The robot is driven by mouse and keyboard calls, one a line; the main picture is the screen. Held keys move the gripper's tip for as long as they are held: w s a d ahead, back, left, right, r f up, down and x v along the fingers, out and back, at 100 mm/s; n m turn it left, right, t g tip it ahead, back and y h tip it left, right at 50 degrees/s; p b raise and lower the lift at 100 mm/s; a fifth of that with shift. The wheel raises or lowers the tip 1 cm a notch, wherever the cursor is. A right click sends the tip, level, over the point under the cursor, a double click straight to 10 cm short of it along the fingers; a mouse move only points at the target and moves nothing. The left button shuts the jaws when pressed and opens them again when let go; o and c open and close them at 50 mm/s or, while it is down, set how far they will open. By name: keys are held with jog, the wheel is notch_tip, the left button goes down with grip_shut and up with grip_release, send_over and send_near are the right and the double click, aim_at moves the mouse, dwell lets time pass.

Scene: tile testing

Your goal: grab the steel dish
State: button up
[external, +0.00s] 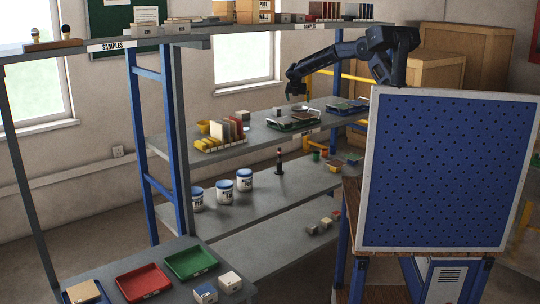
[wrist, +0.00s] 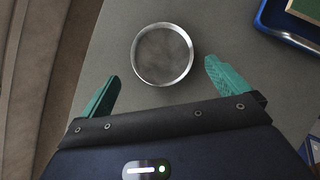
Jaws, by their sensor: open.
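The steel dish (wrist: 162,54) is a round, shallow, silvery dish with a bright rim, lying on a grey shelf in the wrist view. My gripper (wrist: 161,71) is open and empty, with one teal finger to the lower left of the dish and one to its right. The dish lies mostly ahead of the fingertips in the picture, and the fingers do not appear to touch it. In the external view my gripper (external: 296,96) hangs over the middle grey shelf, pointing down. I cannot make out the dish in that view.
A blue tray (wrist: 268,26) sits at the upper right of the wrist view. The shelf edge runs along the left. In the external view, trays of samples (external: 293,122) stand near my gripper, and a row of coloured tiles (external: 228,133) stands farther left. A blue pegboard (external: 445,170) fills the right foreground.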

jog(key=shift+x, duration=3.1)
jog(key=shift+s+f, duration=0.15)
jog(key=shift+s, duration=0.05)
jog(key=c, duration=0.7)
